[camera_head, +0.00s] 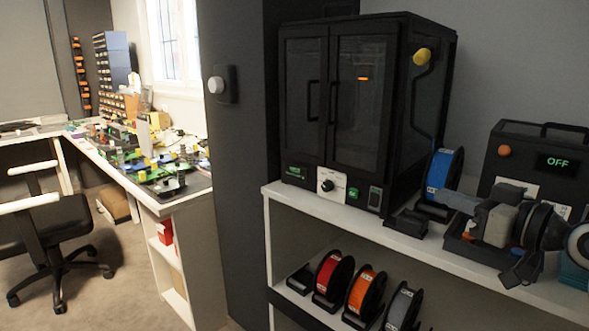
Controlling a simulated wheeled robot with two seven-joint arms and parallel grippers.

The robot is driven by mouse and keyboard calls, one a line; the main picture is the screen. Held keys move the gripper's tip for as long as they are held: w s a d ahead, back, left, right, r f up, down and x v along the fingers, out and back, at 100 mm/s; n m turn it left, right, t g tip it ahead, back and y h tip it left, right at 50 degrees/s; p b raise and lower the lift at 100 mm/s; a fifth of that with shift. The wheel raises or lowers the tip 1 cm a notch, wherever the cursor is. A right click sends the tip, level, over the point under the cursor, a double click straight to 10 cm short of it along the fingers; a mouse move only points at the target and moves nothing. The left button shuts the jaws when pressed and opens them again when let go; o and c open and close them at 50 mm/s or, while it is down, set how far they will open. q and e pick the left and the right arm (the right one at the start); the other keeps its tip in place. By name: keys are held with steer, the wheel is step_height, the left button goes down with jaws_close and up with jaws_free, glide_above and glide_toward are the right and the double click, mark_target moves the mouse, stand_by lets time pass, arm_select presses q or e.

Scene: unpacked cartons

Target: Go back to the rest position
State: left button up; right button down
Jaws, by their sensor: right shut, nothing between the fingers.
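My right gripper (458,201) comes in from the right edge, in front of the upper shelf. Its grey fingers point left, toward the blue spool (438,178). The fingers are shut with nothing held between them. From this angle I cannot tell how far the gripper is from the shelf top or the dark box behind it. My left gripper is not in view.
A white shelf (340,217) carries a black 3D printer cabinet (362,100) and a dark box with an "OFF" display (558,163). Red, orange and grey spools (365,293) stand below.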

steer(key=s+a+f+m+g+h+p, duration=0.1)
steer(key=a+f, duration=0.1)
steer(key=f, duration=0.5)
steer(key=s+a+f+m+h, duration=0.1)
steer(key=s+a+f, duration=0.1)
steer(key=f, duration=0.5)
steer(key=s+a+f+m+g+h+p, duration=0.1)
steer(key=s+a+f, duration=0.3)
steer(key=s+f, duration=0.4)
steer(key=s+a+f+m+g+h+p, duration=0.1)
steer(key=s+a+f+h+p, duration=0.1)
steer(key=s+f, duration=0.7)
steer(key=s+a+h, duration=0.1)
steer(key=s+a, duration=0.1)
steer(key=s, duration=0.2)
steer(key=shift+a+g, duration=0.25)
steer(key=shift+g, duration=0.05)
